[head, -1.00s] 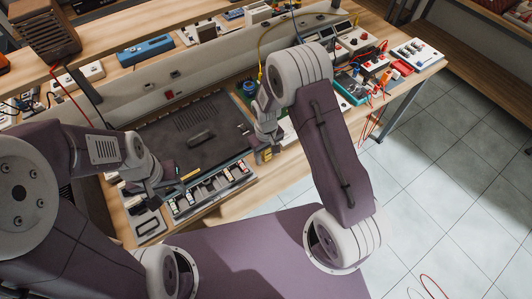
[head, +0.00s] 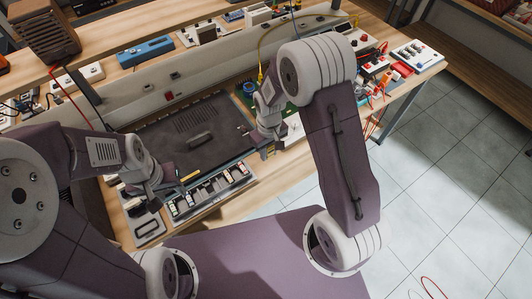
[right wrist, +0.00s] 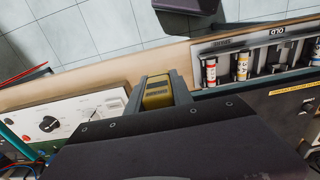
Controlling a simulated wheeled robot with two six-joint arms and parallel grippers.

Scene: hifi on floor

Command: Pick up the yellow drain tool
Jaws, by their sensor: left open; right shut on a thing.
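The yellow drain tool (right wrist: 157,92) shows in the right wrist view as a yellow block with dark marks, between the two grey fingers of my right gripper (right wrist: 160,90). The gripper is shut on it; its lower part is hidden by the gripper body. In the head view my right gripper (head: 267,152) is at the right end of the dark panel, near the bench's front edge, and the tool is hardly visible there. My left gripper (head: 160,193) is open, over the left front of the bench by the grey tray.
A tray of batteries (head: 212,193) lies along the bench's front, beside the dark panel (head: 180,140), which has a yellow label. A white instrument with a black knob (right wrist: 52,122) stands left of the tool. Cables and devices crowd the right end. Tiled floor lies in front.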

